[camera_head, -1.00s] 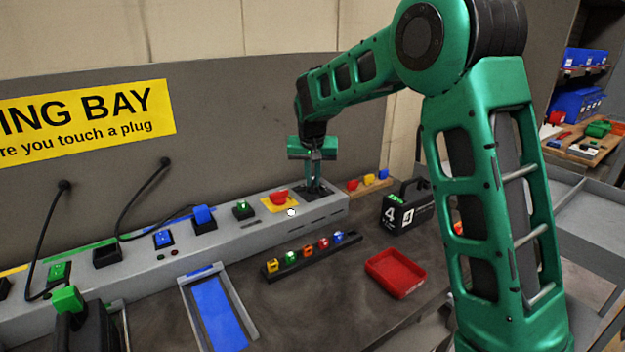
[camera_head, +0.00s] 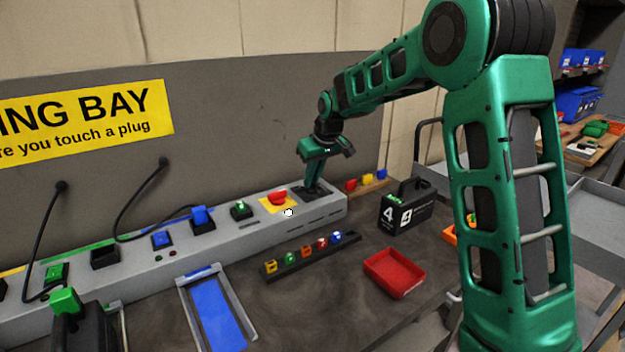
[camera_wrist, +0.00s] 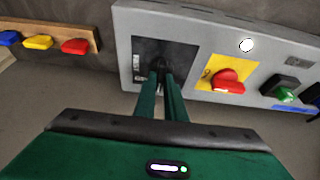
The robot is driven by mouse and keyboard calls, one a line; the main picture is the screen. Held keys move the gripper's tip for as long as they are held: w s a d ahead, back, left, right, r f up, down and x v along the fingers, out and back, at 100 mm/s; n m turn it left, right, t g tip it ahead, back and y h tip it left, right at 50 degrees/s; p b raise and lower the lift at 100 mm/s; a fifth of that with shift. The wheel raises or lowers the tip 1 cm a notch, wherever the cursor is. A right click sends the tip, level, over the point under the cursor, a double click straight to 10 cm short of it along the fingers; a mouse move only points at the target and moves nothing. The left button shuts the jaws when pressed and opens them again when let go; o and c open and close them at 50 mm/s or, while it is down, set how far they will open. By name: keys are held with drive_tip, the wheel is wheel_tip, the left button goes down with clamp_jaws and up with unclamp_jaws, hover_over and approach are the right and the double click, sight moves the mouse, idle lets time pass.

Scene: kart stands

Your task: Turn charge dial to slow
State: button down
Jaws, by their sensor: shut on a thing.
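The charge dial sits on a dark square panel (camera_wrist: 184,56) at the right end of the grey charging console (camera_head: 232,228). The panel also shows in the head view (camera_head: 322,193). My gripper (camera_head: 311,189) reaches down onto the panel, its hand tilted. In the wrist view its fingers (camera_wrist: 164,76) are close together and shut on the dial. The dial's knob is dark and mostly hidden between the fingertips, so I cannot read its pointer or the markings.
A red knob on a yellow plate (camera_head: 277,198) stands just left of the panel. A wooden strip with red, yellow and blue pieces (camera_head: 367,182) lies behind right. A black case marked 4 (camera_head: 405,210) and a red tray (camera_head: 394,273) stand in front.

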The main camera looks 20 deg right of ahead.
drive_tip(key=shift+w+d, duration=0.1)
drive_tip(key=shift+d, duration=0.05)
drive_tip(key=c, duration=1.8)
unclamp_jaws()
drive_tip(key=v, duration=1)
drive_tip(key=shift+r, duration=0.35)
